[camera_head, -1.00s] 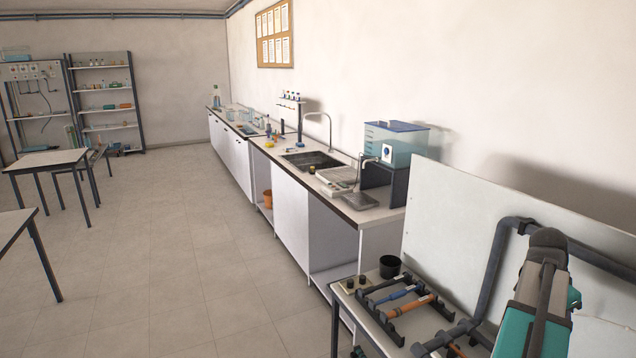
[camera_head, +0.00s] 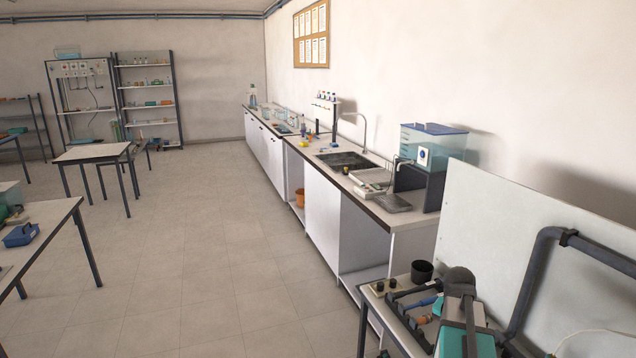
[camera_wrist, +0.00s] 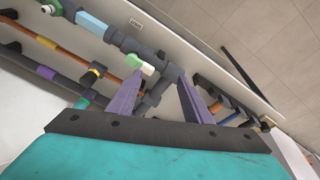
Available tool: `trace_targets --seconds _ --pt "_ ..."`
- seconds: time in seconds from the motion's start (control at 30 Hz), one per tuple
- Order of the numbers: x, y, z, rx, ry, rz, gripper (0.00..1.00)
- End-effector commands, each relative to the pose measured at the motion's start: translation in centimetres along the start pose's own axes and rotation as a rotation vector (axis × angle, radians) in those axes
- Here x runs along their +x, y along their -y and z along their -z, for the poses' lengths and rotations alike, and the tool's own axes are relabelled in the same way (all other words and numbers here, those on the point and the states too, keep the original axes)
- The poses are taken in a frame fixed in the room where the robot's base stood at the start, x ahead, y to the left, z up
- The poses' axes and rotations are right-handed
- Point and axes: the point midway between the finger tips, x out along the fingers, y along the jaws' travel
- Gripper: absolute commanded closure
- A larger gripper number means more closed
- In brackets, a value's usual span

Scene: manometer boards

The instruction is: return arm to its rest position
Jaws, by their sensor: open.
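My gripper (camera_wrist: 160,88) shows in the wrist view with its two purple fingers spread apart and nothing held between them. Beyond the fingertips is a board with grey pipes (camera_wrist: 150,92) and a green-and-white fitting (camera_wrist: 140,65); the picture does not show the exact gap to them. In the head view my arm is at the lower right, in front of the bench with the pipes. The gripper itself cannot be made out there.
A white upright panel (camera_head: 500,220) with a thick grey pipe (camera_head: 545,270) stands at the right. A black cup (camera_head: 421,272) is on the bench near my arm. A long counter with a sink (camera_head: 346,160) runs along the wall. The tiled floor (camera_head: 200,260) at centre left is clear.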

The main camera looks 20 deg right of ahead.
Motion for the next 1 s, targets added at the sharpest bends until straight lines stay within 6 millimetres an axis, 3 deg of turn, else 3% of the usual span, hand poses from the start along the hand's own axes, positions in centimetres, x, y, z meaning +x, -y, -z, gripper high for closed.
trace_targets --seconds 0.03,0.2,0.5,0.8,1.0 --pt "0.6 1.7 -1.4 -0.047 0.007 0.009 0.54" --pt "2.2 6.4 -5.5 -0.195 0.029 0.038 0.54" --pt "4.7 13.5 -13.7 -0.453 0.064 0.086 0.54" --pt "6.7 18.8 -22.9 -0.708 0.098 0.131 0.54" --pt "8.0 21.1 -29.1 -0.869 0.119 0.157 0.54"
